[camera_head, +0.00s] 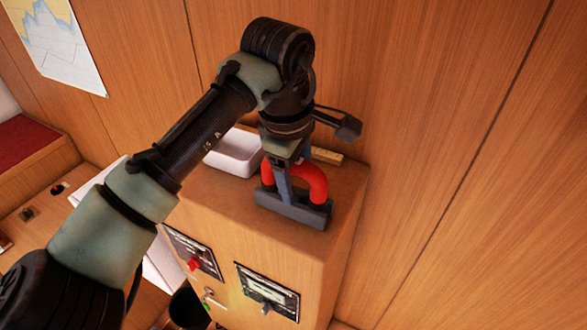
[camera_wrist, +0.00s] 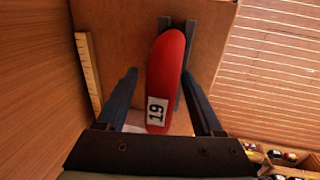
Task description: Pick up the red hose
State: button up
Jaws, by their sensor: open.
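The red hose (camera_head: 316,181) is a short arched piece whose ends meet a dark grey holder (camera_head: 290,211) on top of the wooden cabinet. In the wrist view the hose (camera_wrist: 167,70) runs up the middle and bears a white label reading 19. My gripper (camera_head: 285,185) points down at the hose, and its dark blue fingers partly hide the arch. In the wrist view my gripper (camera_wrist: 160,76) is open, with one finger on each side of the hose. The left finger stands clear of it; the right finger is close. I cannot tell whether it touches.
A yellow ruler (camera_head: 327,156) lies near the wooden wall, and also shows in the wrist view (camera_wrist: 88,75). The cabinet front has panels with a red knob (camera_head: 193,264) and keys.

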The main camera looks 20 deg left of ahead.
grip_shut()
dwell(0.5)
notch_tip(320, 180, up, 9)
jog(key=b, duration=0.3)
jog(key=shift+r, duration=0.55)
dwell(0.3)
